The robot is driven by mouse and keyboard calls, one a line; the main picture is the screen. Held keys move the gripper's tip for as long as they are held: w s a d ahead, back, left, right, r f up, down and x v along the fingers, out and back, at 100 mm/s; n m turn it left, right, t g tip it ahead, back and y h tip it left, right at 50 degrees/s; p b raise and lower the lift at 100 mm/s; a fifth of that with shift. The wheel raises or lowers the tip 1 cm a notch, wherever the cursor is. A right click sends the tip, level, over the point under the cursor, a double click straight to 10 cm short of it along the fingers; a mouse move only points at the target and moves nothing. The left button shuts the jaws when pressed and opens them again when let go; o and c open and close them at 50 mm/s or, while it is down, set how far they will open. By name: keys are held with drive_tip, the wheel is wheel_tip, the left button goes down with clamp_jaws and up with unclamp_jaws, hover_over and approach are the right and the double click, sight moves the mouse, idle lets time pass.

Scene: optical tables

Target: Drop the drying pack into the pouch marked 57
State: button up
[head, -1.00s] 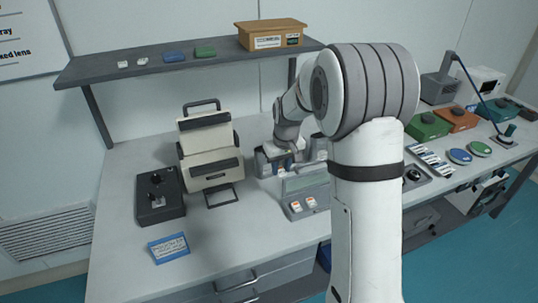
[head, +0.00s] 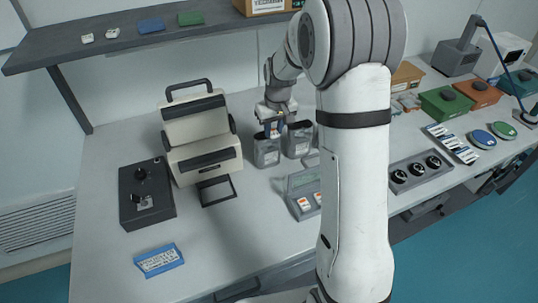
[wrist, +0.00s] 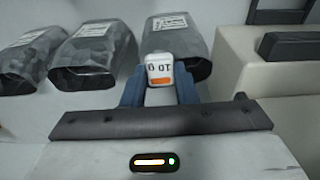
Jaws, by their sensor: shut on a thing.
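My gripper (wrist: 160,88) is shut on the drying pack (wrist: 159,72), a small white block with an orange band and "10 g" printed on it. In the wrist view the pack is in front of the mouth of the rightmost grey pouch (wrist: 180,35). Two more pouches, a middle one (wrist: 95,45) and a left one (wrist: 30,60), stand beside it. Their white labels are too small to read. In the head view my gripper (head: 272,130) is just above the left pouch (head: 266,153), with another pouch (head: 298,140) to its right. My arm hides part of this area.
A cream device with a handle (head: 203,160) stands close left of the pouches. A shelf (head: 75,52) runs behind.

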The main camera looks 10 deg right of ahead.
sight(274, 133)
drive_tip(key=shift+f+b, duration=0.7)
drive_tip(key=shift+f, duration=0.9)
drive_tip(key=o, duration=1)
drive_tip(key=shift+s+d+r+b, duration=0.1)
drive_tip(key=shift+s+r+b, duration=0.1)
drive_tip(key=shift+r, duration=1.1)
drive_tip(key=shift+s+a+r+b, duration=0.1)
drive_tip(key=shift+s+r, duration=0.1)
drive_tip(key=shift+r, duration=1.1)
drive_tip(key=shift+s+d+r+b, duration=0.1)
drive_tip(key=shift+s+r+b, duration=0.1)
drive_tip(key=shift+r, duration=1.1)
drive_tip(key=s+r+m, duration=0.1)
drive_tip(key=s, duration=0.8)
drive_tip(key=s+r+t, duration=0.1)
drive_tip(key=s+r, duration=0.1)
drive_tip(key=s, duration=0.8)
drive_tip(key=s+r+m, duration=0.1)
drive_tip(key=s, duration=0.8)
drive_tip(key=shift+s+d+r+m, duration=0.2)
drive_tip(key=shift+s+d+m, duration=0.05)
drive_tip(key=shift+s+m, duration=0.05)
